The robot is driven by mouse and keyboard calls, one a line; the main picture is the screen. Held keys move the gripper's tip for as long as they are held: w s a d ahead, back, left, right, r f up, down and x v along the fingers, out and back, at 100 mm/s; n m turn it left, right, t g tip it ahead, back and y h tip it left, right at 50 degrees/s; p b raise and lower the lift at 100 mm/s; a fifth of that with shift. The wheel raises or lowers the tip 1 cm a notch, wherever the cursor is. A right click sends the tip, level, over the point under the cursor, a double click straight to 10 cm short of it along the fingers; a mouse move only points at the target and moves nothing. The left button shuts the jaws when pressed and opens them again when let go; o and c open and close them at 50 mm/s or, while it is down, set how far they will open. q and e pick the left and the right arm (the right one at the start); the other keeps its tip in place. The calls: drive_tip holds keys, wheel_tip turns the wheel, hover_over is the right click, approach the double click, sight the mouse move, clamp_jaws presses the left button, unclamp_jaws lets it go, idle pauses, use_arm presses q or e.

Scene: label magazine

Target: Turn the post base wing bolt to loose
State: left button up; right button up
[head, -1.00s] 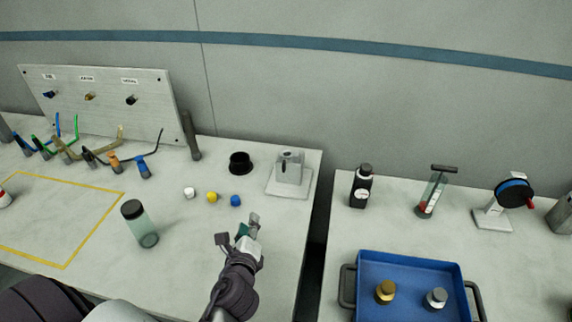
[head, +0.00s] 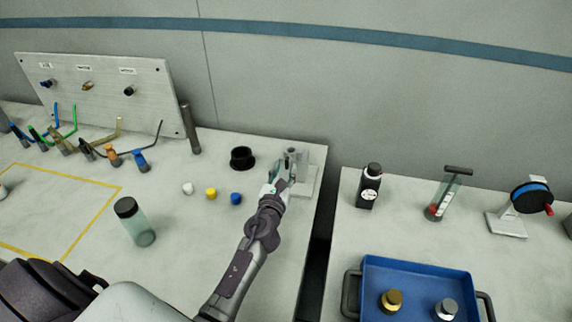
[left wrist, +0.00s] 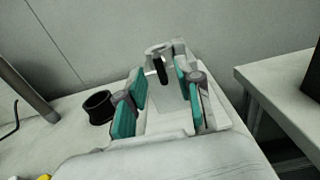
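The grey post base (head: 303,172) stands on its pale plate at the back right corner of the left table; it also shows in the left wrist view (left wrist: 180,48), straight ahead. My left gripper (head: 283,168) is at the near side of the post base and partly covers it. In the left wrist view my left gripper (left wrist: 160,88) has its teal-padded fingers apart, with nothing held. A dark upright piece (left wrist: 160,70) at the post base shows between the fingers; I cannot tell whether it is the wing bolt. My right gripper is in neither view.
A black ring (head: 242,158) stands left of the post base. White, yellow and blue caps (head: 236,198) and a greenish jar (head: 140,228) are nearer. A dark post (head: 190,128) stands by the panel. A gap separates the right table, with its blue tray (head: 415,275).

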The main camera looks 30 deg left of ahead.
use_arm(q)
drive_tip(key=shift+x, duration=1.05)
drive_tip(key=shift+w+a, duration=0.1)
drive_tip(key=shift+w, duration=0.15)
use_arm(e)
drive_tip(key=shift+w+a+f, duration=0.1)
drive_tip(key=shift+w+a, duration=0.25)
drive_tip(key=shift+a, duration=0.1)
use_arm(q)
clamp_jaws()
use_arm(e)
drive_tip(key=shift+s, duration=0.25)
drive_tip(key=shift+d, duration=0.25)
